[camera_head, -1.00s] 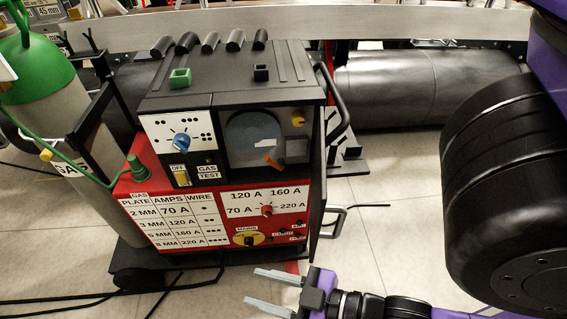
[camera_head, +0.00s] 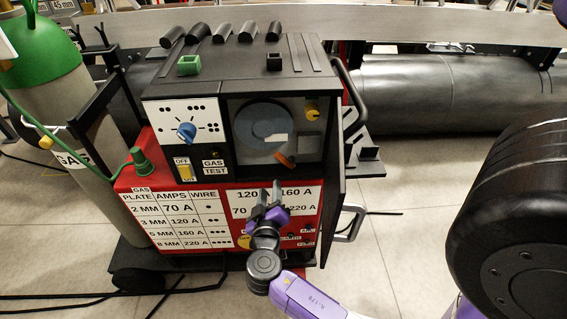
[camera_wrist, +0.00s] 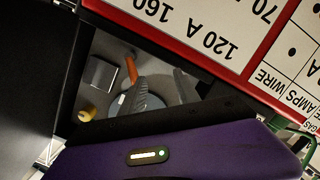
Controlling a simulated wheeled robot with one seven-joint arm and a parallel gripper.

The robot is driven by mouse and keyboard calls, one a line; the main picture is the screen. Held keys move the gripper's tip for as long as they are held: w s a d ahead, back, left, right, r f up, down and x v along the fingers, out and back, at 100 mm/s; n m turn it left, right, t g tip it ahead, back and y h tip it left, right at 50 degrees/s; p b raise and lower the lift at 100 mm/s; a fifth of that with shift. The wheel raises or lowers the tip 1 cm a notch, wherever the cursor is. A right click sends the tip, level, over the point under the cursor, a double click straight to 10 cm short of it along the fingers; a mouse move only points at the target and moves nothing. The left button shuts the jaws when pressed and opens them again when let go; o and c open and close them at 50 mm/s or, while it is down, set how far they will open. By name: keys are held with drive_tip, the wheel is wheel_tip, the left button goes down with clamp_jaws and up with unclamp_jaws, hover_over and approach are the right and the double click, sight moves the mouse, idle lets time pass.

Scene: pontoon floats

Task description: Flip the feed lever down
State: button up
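The orange lever (camera_head: 284,160), which I take to be the feed lever, sits in the open recess on the upper right of the welding machine's front, at the lower edge of a grey spool disc (camera_head: 262,124). It slants. In the wrist view the orange lever (camera_wrist: 131,68) shows just beyond one finger. My gripper (camera_head: 270,187) is in front of the red panel, just below the recess and the lever. Its two fingers are apart, with nothing between them; they also show in the wrist view (camera_wrist: 163,84). I see no clear contact with the lever.
A yellow knob (camera_head: 312,110) and a grey block (camera_head: 310,142) sit beside the lever in the recess. A black door panel (camera_head: 333,205) stands open on the right. A blue dial (camera_head: 186,131) and yellow switch (camera_head: 184,172) are left. A green-topped gas cylinder (camera_head: 42,90) stands far left.

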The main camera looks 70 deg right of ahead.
sight(283, 162)
drive_tip(key=d+r+m+g+h, duration=0.1)
drive_tip(key=s+d+r+m+g+h, duration=0.1)
drive_tip(key=d+r, duration=0.1)
drive_tip(key=shift+s+d+r, duration=0.2)
drive_tip(key=shift+d+r, duration=0.05)
drive_tip(key=shift+d, duration=0.05)
drive_tip(key=d, duration=0.2)
drive_tip(key=d+p, duration=0.1)
drive_tip(key=d, duration=0.1)
drive_tip(key=w+d, duration=0.1)
drive_tip(key=d, duration=0.1)
drive_tip(key=shift+d+f+p, duration=0.1)
drive_tip(key=shift+d+p, duration=0.25)
drive_tip(key=shift+d, duration=0.05)
clamp_jaws()
idle(0.8)
